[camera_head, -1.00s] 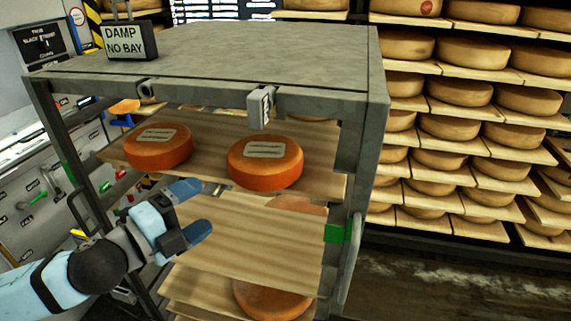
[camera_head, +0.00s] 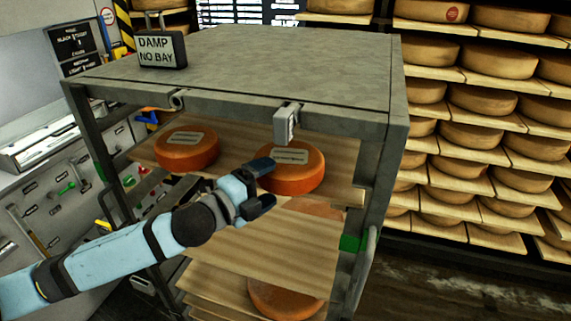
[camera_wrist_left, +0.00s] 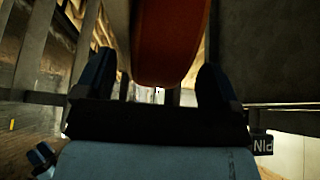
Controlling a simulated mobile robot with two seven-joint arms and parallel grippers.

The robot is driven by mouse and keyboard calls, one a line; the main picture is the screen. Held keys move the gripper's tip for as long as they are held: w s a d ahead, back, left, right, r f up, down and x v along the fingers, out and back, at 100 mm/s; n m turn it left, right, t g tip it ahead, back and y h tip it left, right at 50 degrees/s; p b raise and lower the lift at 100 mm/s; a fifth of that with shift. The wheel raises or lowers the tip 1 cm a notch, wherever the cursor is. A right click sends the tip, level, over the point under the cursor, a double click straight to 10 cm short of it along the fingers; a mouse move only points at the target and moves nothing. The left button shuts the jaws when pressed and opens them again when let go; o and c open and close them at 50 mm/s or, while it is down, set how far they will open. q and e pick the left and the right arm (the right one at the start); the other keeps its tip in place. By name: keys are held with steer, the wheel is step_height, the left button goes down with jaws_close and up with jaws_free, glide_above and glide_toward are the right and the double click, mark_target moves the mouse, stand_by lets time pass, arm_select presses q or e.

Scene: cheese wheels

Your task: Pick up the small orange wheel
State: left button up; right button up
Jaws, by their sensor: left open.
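An orange cheese wheel with a pale label (camera_head: 300,176) sits on the upper wooden shelf of the grey rack, at the right. A second, similar orange wheel (camera_head: 187,158) sits on the same shelf to its left. My left gripper (camera_head: 268,184) is open at the front left side of the right wheel, and its upper finger overlaps the wheel's edge in the head view. In the left wrist view, an orange wheel's rim (camera_wrist_left: 168,45) shows between the spread fingers of the left gripper (camera_wrist_left: 158,82). Contact cannot be told.
The grey rack top (camera_head: 250,65) overhangs the shelf, with a small grey block (camera_head: 287,122) hanging from its front edge. A rack post (camera_head: 377,185) stands right of the wheel. Another wheel (camera_head: 285,298) lies on a lower shelf. Full cheese shelves (camera_head: 480,135) stand behind.

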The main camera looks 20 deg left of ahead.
arm_select(q)
steer(key=shift+x, duration=1)
steer(key=shift+c, duration=0.2)
steer(key=shift+w, duration=0.1)
steer(key=c, duration=1.5)
steer(key=shift+r, duration=0.15)
steer(key=shift+c, duration=0.5)
steer(key=shift+r, duration=1.85)
steer(key=v, duration=1.7)
steer(key=shift+s+a+f, duration=0.2)
steer(key=shift+s, duration=0.15)
